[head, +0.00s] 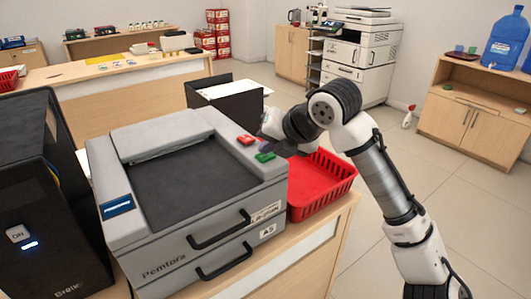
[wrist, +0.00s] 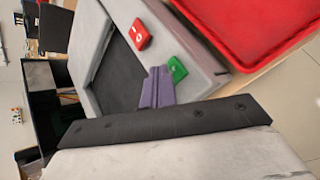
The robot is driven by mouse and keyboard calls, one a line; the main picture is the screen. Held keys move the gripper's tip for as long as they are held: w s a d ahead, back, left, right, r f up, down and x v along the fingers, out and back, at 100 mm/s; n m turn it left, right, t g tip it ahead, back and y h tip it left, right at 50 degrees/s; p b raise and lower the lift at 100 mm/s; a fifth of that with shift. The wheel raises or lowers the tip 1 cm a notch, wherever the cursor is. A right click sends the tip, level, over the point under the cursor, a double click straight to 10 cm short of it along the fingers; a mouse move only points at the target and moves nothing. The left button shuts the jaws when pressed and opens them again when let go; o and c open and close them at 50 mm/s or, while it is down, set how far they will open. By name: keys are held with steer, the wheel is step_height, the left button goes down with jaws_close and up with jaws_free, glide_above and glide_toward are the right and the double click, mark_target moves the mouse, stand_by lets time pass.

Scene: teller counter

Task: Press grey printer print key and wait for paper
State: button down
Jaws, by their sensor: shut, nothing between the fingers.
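The grey printer (head: 137,232) stands on the counter, with a dark top panel, two drawers with black handles and a small blue display (head: 117,205). On its right top edge are a red key (head: 246,139) and a green key (head: 265,156); the wrist view shows the red key (wrist: 139,34) and the green key (wrist: 177,69) side by side. My gripper (wrist: 158,72) is shut and empty, its purple fingertips just beside the green key. I cannot tell whether they touch it. In the head view my gripper (head: 268,147) is above the printer's right edge. No paper shows on the printer.
A red basket (head: 325,187) sits right of the printer, close under my arm. A black computer tower (head: 40,190) stands at the left. A black open box (head: 232,103) is behind the printer. Open floor (head: 385,165) lies to the right.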

mark_target(269, 157)
steer(key=shift+r+p, duration=0.45)
steer(key=shift+r, duration=0.3)
steer(key=shift+r+p, duration=1.9)
steer(key=shift+r, duration=0.7)
steer(key=shift+f, duration=0.1)
